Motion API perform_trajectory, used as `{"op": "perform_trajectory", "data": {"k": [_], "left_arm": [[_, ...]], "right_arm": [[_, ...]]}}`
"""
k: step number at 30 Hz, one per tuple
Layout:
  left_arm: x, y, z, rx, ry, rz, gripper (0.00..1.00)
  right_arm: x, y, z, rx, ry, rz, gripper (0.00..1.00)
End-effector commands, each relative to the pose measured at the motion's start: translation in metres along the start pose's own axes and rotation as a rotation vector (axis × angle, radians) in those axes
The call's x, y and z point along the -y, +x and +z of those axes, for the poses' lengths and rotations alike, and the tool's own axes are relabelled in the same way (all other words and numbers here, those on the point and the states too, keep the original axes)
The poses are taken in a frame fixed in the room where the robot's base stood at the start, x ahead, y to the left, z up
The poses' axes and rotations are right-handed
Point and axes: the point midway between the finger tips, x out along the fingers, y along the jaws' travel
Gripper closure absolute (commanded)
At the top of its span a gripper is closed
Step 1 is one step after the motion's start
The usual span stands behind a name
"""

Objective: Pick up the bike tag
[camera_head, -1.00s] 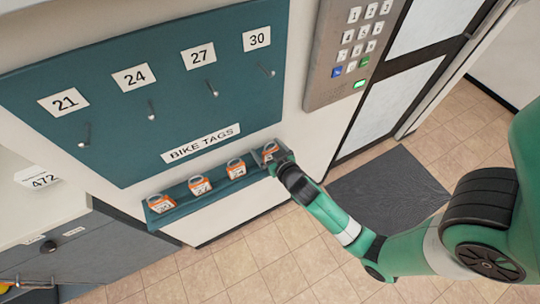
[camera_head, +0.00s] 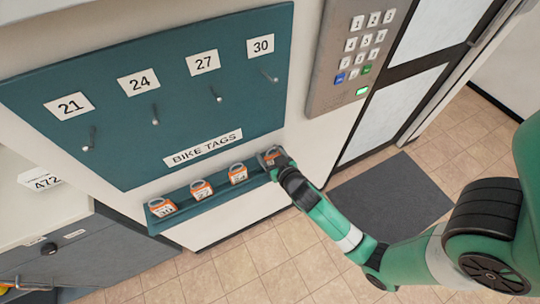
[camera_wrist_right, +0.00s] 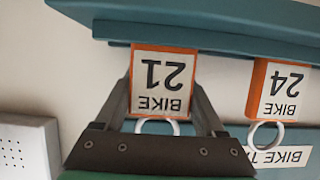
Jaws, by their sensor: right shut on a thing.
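An orange bike tag (camera_head: 271,157) with a white label is at the right end of the teal ledge (camera_head: 223,192) in the head view. In the right wrist view this tag (camera_wrist_right: 162,82) appears upside down and reads BIKE 21, with its grey ring below. My right gripper (camera_wrist_right: 163,100) is shut on it, one finger along each side. In the head view the right gripper (camera_head: 276,163) covers part of the tag. The tag's lower edge is at the ledge; I cannot tell whether it touches. My left gripper is not in view.
Tag 24 (camera_head: 238,173) stands close beside the held tag, with two more tags (camera_head: 201,190) (camera_head: 162,207) further left. Above is a teal board (camera_head: 100,150) with empty pegs labelled 21, 24, 27 and 30. A keypad (camera_head: 345,60) is at right.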

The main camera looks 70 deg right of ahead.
Motion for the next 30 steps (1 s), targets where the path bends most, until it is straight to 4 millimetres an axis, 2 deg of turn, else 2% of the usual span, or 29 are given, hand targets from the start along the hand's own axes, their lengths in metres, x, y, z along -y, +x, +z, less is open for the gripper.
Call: {"op": "perform_trajectory", "data": {"k": [7, 14, 18, 21, 25, 30], "left_arm": [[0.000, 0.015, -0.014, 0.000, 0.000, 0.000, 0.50], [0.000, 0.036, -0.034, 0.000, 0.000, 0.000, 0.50], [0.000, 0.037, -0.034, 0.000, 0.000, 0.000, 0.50], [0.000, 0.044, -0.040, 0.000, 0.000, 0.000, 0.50], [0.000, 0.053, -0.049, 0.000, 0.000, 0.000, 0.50], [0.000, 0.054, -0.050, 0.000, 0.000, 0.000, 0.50]], "right_arm": [[0.000, -0.015, -0.035, -0.004, 0.002, -0.001, 0.83], [-0.005, -0.086, -0.071, -0.002, -0.001, -0.003, 0.83], [-0.009, -0.129, -0.065, 0.001, -0.004, -0.005, 0.83], [-0.011, -0.154, -0.067, 0.003, -0.005, -0.005, 0.83], [-0.013, -0.172, -0.068, 0.003, -0.005, -0.003, 0.83], [-0.015, -0.178, -0.066, -0.002, -0.001, -0.001, 0.83]]}}
